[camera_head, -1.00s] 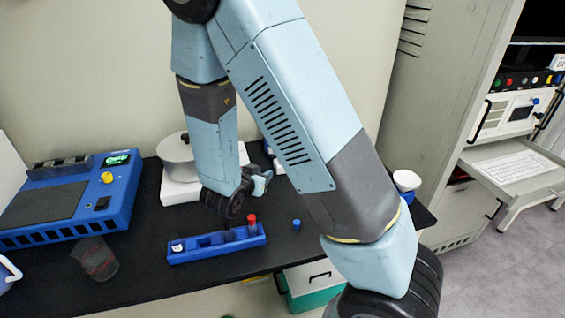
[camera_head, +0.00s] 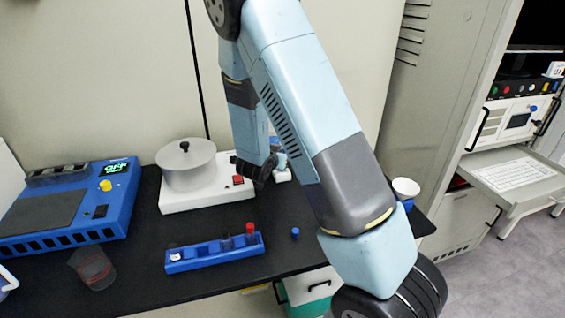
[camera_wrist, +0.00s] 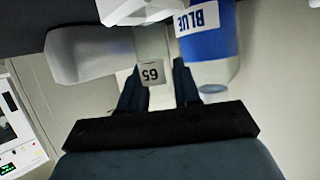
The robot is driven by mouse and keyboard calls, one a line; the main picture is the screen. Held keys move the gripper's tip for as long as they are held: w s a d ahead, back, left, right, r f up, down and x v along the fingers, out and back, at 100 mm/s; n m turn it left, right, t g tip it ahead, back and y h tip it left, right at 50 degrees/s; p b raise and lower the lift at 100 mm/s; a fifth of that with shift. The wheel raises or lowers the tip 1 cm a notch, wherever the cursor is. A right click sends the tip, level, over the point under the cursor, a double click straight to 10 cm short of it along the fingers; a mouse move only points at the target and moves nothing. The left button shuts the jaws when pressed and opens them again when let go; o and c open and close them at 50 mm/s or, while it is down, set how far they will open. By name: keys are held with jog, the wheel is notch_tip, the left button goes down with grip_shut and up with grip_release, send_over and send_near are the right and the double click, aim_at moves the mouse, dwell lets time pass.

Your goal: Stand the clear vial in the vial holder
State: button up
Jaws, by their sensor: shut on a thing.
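The blue vial holder (camera_head: 205,262) lies on the black bench in the head view. A white-topped piece (camera_head: 175,252) stands at its left end and a red-capped vial (camera_head: 250,232) at its right end. A small dark shape in a middle slot is too small to identify. My gripper (camera_head: 268,172) is behind and above the holder, apart from it, partly hidden by my arm. In the wrist view, my gripper (camera_wrist: 160,88) is shut on a pale, see-through piece with a number label (camera_wrist: 152,72), which looks like the clear vial. Its far end is unclear.
A bottle with a blue "BLUE" label (camera_wrist: 205,35) is close beside the fingers. A white hotplate (camera_head: 205,198) with a pot (camera_head: 186,163) stands left of my gripper. A beaker (camera_head: 93,268) and blue instrument (camera_head: 75,205) stand left; a small blue cap (camera_head: 295,232) lies right.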

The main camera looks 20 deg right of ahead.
jog(key=shift+w+d, duration=0.4)
jog(key=shift+w, duration=0.05)
jog(key=shift+w+f, duration=0.1)
jog(key=shift+f, duration=1.65)
grip_shut()
jog(key=o, duration=1)
grip_release()
